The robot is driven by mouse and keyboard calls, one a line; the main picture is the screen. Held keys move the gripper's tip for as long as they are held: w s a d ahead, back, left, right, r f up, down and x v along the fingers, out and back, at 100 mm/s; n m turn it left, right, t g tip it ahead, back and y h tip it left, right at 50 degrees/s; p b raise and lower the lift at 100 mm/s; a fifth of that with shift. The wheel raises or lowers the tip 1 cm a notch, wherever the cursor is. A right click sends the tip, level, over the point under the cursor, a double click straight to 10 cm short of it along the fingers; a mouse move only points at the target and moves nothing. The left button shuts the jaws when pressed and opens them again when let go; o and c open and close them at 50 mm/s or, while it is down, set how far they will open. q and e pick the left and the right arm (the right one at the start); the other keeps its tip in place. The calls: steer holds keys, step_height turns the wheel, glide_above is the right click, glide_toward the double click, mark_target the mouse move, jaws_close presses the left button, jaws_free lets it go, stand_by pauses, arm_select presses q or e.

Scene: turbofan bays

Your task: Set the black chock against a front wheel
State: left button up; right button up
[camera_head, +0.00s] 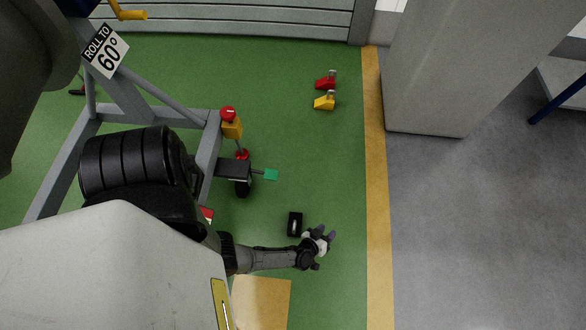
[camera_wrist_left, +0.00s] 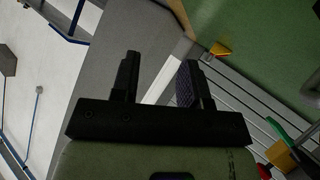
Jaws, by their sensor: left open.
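The black chock (camera_head: 294,224) lies on the green floor in the head view, right of the stand's foot. My left gripper (camera_head: 325,234) is just right of and slightly below the chock in the picture, apparently apart from it. Its fingers are spread and empty; the left wrist view also shows the open jaws (camera_wrist_left: 158,82) with nothing between them. A dark caster wheel (camera_head: 243,188) shows under the end of the grey stand, partly covered by its bracket. The chock does not show in the left wrist view. My right gripper is not in view.
A red chock (camera_head: 326,82) and a yellow chock (camera_head: 325,102) lie farther back. The grey stand (camera_head: 207,150) carries a roll sign (camera_head: 105,51). A yellow floor line (camera_head: 374,180) and a grey pillar (camera_head: 440,80) are to the right. Green floor between is clear.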

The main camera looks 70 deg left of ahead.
arm_select(q)
steer(key=d+r+m+g+h, duration=0.1)
steer(key=d+r+m+h, duration=0.2)
steer(key=r+m+h, duration=0.3)
steer(key=d+r+m+g+h, duration=0.1)
steer(key=d+r+m+h, duration=0.25)
steer(key=r, duration=0.35)
steer(key=s+a+r+m+g+y, duration=0.1)
steer(key=s+a+r+g+y, duration=0.1)
steer(key=s+r, duration=0.4)
steer(key=s+a+r+m+g+y, duration=0.1)
steer(key=s+a+r+g, duration=0.2)
steer(key=s+r, duration=0.4)
step_height(320, 180, up, 3)
steer(key=shift+s+a+f+m+g+y, duration=0.1)
steer(key=shift+s+a+m+g+y, duration=0.05)
steer(key=shift+a+m+g+y, duration=0.3)
steer(key=shift+d, duration=0.15)
step_height(320, 180, up, 71)
steer(key=p, duration=7.1)
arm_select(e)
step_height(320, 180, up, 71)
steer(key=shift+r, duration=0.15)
